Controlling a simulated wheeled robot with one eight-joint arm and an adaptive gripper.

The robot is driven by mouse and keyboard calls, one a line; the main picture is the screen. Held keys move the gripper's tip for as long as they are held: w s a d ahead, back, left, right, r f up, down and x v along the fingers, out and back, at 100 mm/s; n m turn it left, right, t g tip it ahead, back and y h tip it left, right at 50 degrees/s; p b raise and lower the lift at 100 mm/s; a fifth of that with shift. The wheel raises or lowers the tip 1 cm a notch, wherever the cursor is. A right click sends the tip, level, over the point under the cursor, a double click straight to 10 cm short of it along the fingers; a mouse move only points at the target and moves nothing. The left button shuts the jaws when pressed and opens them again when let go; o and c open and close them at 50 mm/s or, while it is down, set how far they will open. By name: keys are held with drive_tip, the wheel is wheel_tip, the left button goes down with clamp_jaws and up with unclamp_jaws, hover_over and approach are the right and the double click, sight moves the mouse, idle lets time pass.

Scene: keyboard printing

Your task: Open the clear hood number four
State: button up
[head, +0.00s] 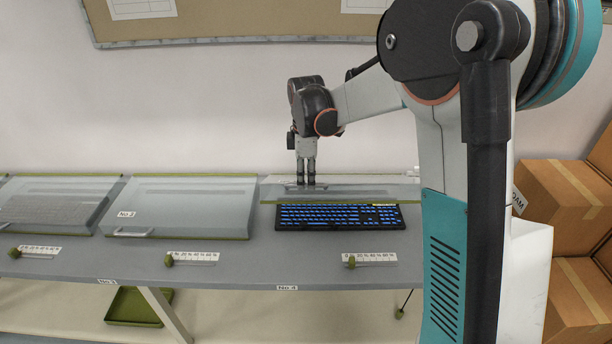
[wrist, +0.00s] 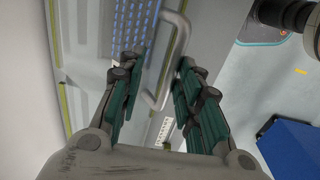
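The clear hood number four (head: 375,191) is at the right end of the bench, with its green front edge raised above the keyboard. The black keyboard with blue-lit keys (head: 340,217) shows below that edge. My gripper (head: 306,184) points down at the hood's handle side. In the wrist view my gripper (wrist: 158,72) has its fingers spread, with the pale handle (wrist: 168,75) running between them and a gap showing on the sides. Contact with the handle cannot be told. Blue keys (wrist: 132,28) show through or past the hood there.
A closed clear hood (head: 190,203) stands to the left, with another hood (head: 55,203) farther left. Small scales with green knobs (head: 372,260) line the bench front. Cardboard boxes (head: 570,205) are stacked at the right. A green tray (head: 137,307) lies below the bench.

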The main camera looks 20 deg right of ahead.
drive_tip(key=w+d+r+p, duration=0.1)
drive_tip(key=w+r+p, duration=0.1)
drive_tip(key=r+p, duration=0.2)
drive_tip(key=w+d+r+p, duration=0.1)
drive_tip(key=w+r+p, duration=0.2)
drive_tip(key=r, duration=0.7)
drive_tip(key=shift+w+r+p, duration=0.3)
drive_tip(key=shift+p, duration=0.65)
idle(0.3)
drive_tip(key=shift+s+a+f, duration=0.1)
idle(0.4)
